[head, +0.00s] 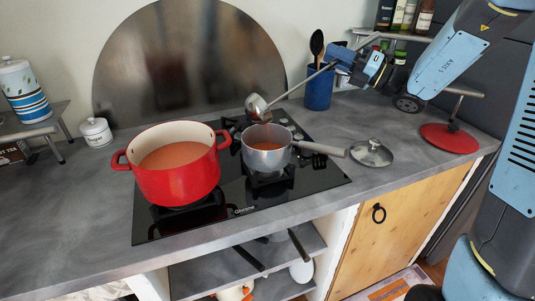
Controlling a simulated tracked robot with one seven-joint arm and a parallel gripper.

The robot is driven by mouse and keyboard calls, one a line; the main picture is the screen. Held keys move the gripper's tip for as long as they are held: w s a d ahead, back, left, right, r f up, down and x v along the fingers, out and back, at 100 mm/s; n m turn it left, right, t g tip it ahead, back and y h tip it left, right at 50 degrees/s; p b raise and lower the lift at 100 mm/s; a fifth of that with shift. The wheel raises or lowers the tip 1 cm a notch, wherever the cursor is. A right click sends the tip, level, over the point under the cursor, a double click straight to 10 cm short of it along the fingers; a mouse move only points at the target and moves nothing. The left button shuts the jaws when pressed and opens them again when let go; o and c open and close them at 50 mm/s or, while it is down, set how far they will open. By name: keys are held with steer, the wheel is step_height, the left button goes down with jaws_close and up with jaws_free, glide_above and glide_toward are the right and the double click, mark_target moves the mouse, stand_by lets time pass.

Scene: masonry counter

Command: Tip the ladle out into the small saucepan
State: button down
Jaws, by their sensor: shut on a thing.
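My gripper (358,68) is shut on the upper end of the ladle handle (307,82), at the upper right of the head view. The metal ladle's bowl (257,107) hangs just above the far left rim of the small saucepan and looks tilted. What the bowl holds is not clear. The small grey saucepan (267,159) stands on the hob with orange-red liquid (266,145) inside. Its handle points right. A large red pot (178,182) with similar liquid (175,156) stands left of it.
A black hob (240,212) lies under both pots. A glass lid (372,152) lies right of the saucepan handle. A blue utensil crock (319,88) stands behind, close below the ladle handle. The counter's left front (60,225) is clear.

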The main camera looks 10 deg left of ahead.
steer(key=shift+w+d+f+m+t, duration=0.2)
steer(key=shift+f+m, duration=0.1)
steer(key=shift+f, duration=0.15)
steer(key=shift+w+d+f+m+t, duration=0.1)
steer(key=shift+w+d+f+m, duration=0.1)
steer(key=shift+f+m, duration=0.15)
steer(key=s+a+r+n+g+h+b, duration=0.1)
steer(key=s+a+r+n+h+b, duration=0.25)
steer(key=s+a+r+n, duration=0.6)
steer(key=s+a+r+n+g+h+b, duration=0.1)
steer(key=s+a+r+n+h+b, duration=0.25)
steer(key=s+a, duration=1.1)
steer(key=shift+s+r, duration=0.25)
steer(key=shift+r, duration=1.05)
steer(key=shift+s+r, duration=0.2)
steer(key=shift+r, duration=1.05)
